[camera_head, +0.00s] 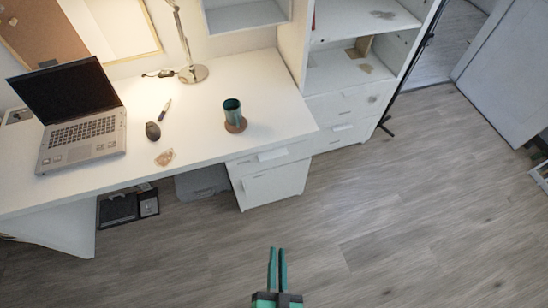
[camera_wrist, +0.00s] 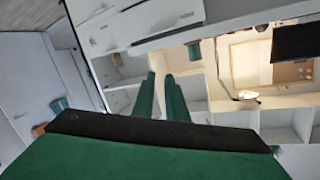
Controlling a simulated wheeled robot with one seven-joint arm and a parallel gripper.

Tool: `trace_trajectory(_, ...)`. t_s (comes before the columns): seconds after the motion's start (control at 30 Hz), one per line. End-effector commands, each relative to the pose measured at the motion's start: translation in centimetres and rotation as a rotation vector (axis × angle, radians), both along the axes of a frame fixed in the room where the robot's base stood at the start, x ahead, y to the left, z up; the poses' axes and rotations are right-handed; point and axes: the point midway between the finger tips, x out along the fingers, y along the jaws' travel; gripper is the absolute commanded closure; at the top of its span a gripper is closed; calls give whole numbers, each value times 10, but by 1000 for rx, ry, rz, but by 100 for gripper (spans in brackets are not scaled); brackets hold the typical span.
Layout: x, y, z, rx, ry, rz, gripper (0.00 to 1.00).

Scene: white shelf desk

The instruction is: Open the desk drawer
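The white desk (camera_head: 190,118) has a shallow drawer (camera_head: 241,163) under the right end of its top. A pale handle (camera_head: 272,155) sits on the drawer front, which looks flush and closed. My gripper (camera_head: 278,250), with two slim green fingers, is over the floor in front of the desk, well apart from the drawer. The fingers stand a small gap apart with nothing between them. In the wrist view my gripper (camera_wrist: 161,75) also shows this narrow gap; white fronts with handles lie beyond, but I cannot tell which is the desk drawer.
A white cabinet (camera_head: 275,187) is below the drawer. A green cup (camera_head: 232,112) on a brown coaster, a laptop (camera_head: 82,132), a mouse and a lamp (camera_head: 193,73) stand on the desk. A shelf unit with drawers (camera_head: 350,104) is at right. The wooden floor (camera_head: 400,210) is clear.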

Motion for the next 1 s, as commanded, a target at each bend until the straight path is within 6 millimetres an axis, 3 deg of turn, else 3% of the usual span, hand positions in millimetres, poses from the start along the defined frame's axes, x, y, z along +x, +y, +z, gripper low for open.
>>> trace_trajectory(0.1, 39, 1, -31, 162, -32, -15, 88)
trace_trajectory(0.3, 108, 2, -73, 443, -76, -54, 88)
trace_trajectory(0.5, 185, 4, -103, 729, -120, -102, 88)
trace_trajectory(0.7, 256, 12, -118, 985, -155, -141, 88)
trace_trajectory(0.8, 280, 17, -122, 1076, -165, -155, 88)
trace_trajectory(1.0, 303, 23, -124, 1161, -173, -166, 88)
